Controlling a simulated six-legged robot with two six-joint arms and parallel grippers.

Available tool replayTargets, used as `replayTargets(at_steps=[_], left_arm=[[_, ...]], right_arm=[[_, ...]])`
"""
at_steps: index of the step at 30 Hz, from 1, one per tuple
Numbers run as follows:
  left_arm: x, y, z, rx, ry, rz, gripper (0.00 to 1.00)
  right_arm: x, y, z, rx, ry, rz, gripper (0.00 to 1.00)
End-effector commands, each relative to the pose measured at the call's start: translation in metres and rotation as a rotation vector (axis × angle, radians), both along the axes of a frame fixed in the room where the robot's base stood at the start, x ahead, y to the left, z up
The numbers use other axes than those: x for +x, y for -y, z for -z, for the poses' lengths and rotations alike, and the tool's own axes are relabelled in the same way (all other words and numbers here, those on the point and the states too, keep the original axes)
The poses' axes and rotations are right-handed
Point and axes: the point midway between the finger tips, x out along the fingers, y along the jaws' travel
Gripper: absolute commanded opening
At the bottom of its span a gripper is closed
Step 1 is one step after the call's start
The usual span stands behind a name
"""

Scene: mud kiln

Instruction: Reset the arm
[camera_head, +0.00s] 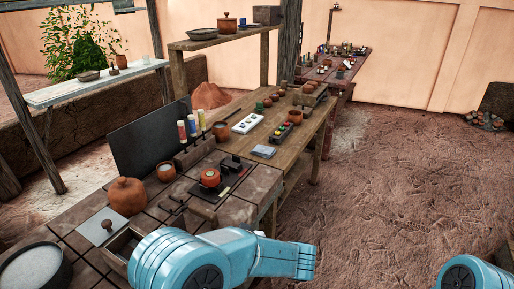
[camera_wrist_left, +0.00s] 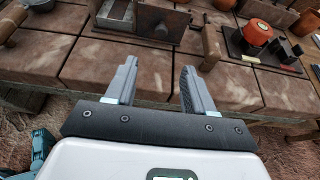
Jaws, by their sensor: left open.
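My left gripper (camera_wrist_left: 159,70) shows in the left wrist view, its two grey fingers spread apart with nothing between them. It is at the front edge of the tiled worktop (camera_wrist_left: 120,68), in front of a small box with a dark metal front (camera_wrist_left: 160,24). My blue left arm (camera_head: 220,255) crosses the bottom of the head view, where its gripper cannot be seen. A blue part of my right arm (camera_head: 472,275) shows at the lower right corner. My right gripper is in neither view.
On the worktop are an orange pot (camera_head: 210,177) on a dark stand, a round clay jar (camera_head: 127,196), a dark bowl (camera_head: 35,268) and a rack of coloured bottles (camera_head: 193,127). A wooden table (camera_head: 240,148) continues behind. The muddy floor (camera_head: 400,190) at right is open.

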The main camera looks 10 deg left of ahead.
Motion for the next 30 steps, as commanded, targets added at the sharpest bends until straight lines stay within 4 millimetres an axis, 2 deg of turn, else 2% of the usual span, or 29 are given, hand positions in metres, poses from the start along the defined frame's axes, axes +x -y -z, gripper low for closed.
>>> replayTargets(at_steps=[2, 5, 8, 9, 11, 12, 15, 18, 22, 25, 30], left_arm=[[-0.005, -0.005, 0.016, -0.04, -0.03, -0.013, 0.54], [-0.025, -0.015, 0.063, -0.178, -0.109, -0.07, 0.54], [-0.068, -0.022, 0.129, -0.415, -0.208, -0.211, 0.54], [-0.091, -0.021, 0.155, -0.525, -0.241, -0.294, 0.54], [-0.129, -0.014, 0.189, -0.7, -0.269, -0.457, 0.54], [-0.155, -0.006, 0.208, -0.821, -0.273, -0.591, 0.54], [-0.204, 0.02, 0.237, -1.083, -0.2, -0.973, 0.54], [-0.227, 0.037, 0.249, -1.259, -0.027, -1.366, 0.54], [-0.235, 0.035, 0.257, -1.342, 0.269, -1.766, 0.54], [-0.236, 0.023, 0.26, -1.345, 0.459, -1.942, 0.54], [-0.236, 0.012, 0.262, -1.334, 0.597, -2.039, 0.54]], right_arm=[[0.0, 0.0, 0.0, 0.0, 0.0, 0.0, 0.43], [0.0, 0.0, 0.0, 0.0, 0.0, 0.0, 0.43], [0.0, 0.0, 0.0, 0.0, 0.0, 0.0, 0.43], [0.0, 0.0, 0.0, 0.0, 0.0, 0.0, 0.43], [0.0, 0.0, 0.0, 0.0, 0.0, 0.0, 0.43], [0.0, 0.0, 0.0, 0.0, 0.0, 0.0, 0.43], [0.0, 0.0, 0.0, 0.0, 0.0, 0.0, 0.43], [0.0, 0.0, 0.0, 0.0, 0.0, 0.0, 0.43], [0.0, 0.0, 0.0, 0.0, 0.0, 0.0, 0.43], [0.0, 0.0, 0.0, 0.0, 0.0, 0.0, 0.43], [0.0, 0.0, 0.0, 0.0, 0.0, 0.0, 0.43]])
